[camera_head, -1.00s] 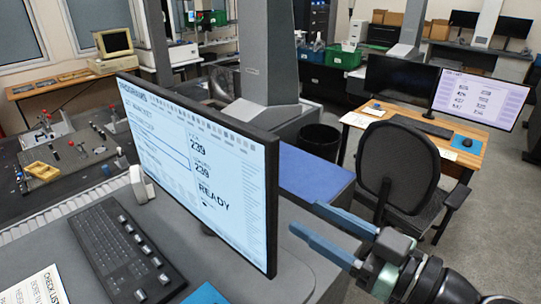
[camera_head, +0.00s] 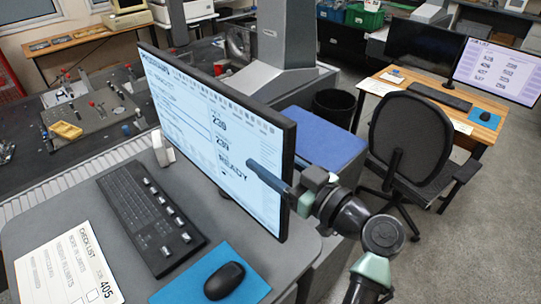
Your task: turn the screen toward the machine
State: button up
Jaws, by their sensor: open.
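The screen (camera_head: 219,138) stands on the grey desk, a wide monitor with a dark frame and a lit display reading "READY". It is seen at a steep slant, its right edge nearest me. My gripper (camera_head: 276,168) is open at that right edge. One dark finger lies in front of the display's lower right part. The other finger is mostly hidden behind the frame, so the edge appears to lie between them. I cannot tell whether either finger touches it. The machine's grey column (camera_head: 272,45) rises behind the screen, and its dark table (camera_head: 95,130) lies to the left.
A keyboard (camera_head: 150,215), a mouse (camera_head: 224,280) on a blue mat and a checklist sheet (camera_head: 66,265) lie on the desk before the screen. An office chair (camera_head: 410,145) and a wooden desk (camera_head: 395,80) stand right. Grey floor is open at lower right.

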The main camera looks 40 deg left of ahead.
grip_shut()
dwell(1.4)
